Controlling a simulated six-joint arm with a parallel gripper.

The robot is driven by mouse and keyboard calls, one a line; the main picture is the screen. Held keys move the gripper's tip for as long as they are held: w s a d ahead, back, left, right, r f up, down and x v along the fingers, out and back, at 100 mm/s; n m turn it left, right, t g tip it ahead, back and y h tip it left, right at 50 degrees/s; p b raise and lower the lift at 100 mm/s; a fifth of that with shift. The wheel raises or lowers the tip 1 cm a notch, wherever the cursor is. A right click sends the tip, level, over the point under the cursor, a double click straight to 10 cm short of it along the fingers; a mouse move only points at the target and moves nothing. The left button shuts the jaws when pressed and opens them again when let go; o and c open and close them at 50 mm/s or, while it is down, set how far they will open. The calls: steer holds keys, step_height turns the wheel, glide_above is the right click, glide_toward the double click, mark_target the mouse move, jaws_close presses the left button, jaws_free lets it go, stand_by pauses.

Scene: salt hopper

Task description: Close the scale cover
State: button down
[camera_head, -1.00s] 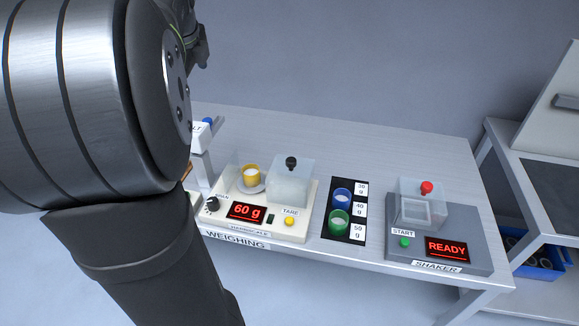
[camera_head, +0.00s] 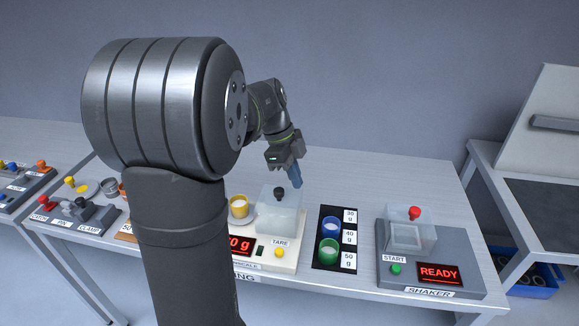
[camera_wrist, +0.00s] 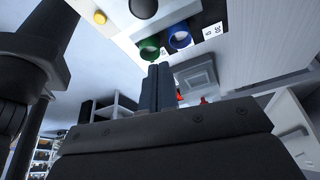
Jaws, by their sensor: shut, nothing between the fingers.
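The scale (camera_head: 256,252) stands on the bench, partly hidden behind my arm. Its clear box-shaped cover (camera_head: 281,217) with a black knob (camera_head: 280,193) sits on the right of the scale. A yellow cup (camera_head: 239,207) stands on the white pan to the left of the cover, not under it. My gripper (camera_head: 296,183) is shut and empty, with its fingers pointing down just above and to the right of the knob, seemingly apart from it. In the wrist view the closed fingers (camera_wrist: 156,88) show, and the dark knob (camera_wrist: 143,8) is at the top edge.
Right of the scale, a blue cup (camera_head: 330,229) and a green cup (camera_head: 328,251) stand on a black mat. The shaker (camera_head: 429,262) with a red-knobbed cover is farther right. A station with levers (camera_head: 80,213) is at the left. The bench behind the scale is clear.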

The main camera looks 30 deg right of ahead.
mark_target(299, 206)
steer(key=x, duration=0.5)
steer(key=shift+w+a, duration=0.15)
steer(key=shift+w, duration=0.05)
steer(key=shift+w+a, duration=0.3)
steer(key=shift+w, duration=0.2)
steer(key=shift+w+a, duration=0.35)
steer(key=shift+w, duration=0.2)
steer(key=shift+w+a, duration=0.3)
steer(key=shift+w, duration=0.2)
steer(key=shift+w+a, duration=0.1)
steer(key=shift+w, duration=0.05)
steer(key=w+a, duration=0.8)
steer(key=shift+w+a, duration=0.35)
steer(key=shift+a, duration=0.05)
steer(key=shift+r, duration=0.1)
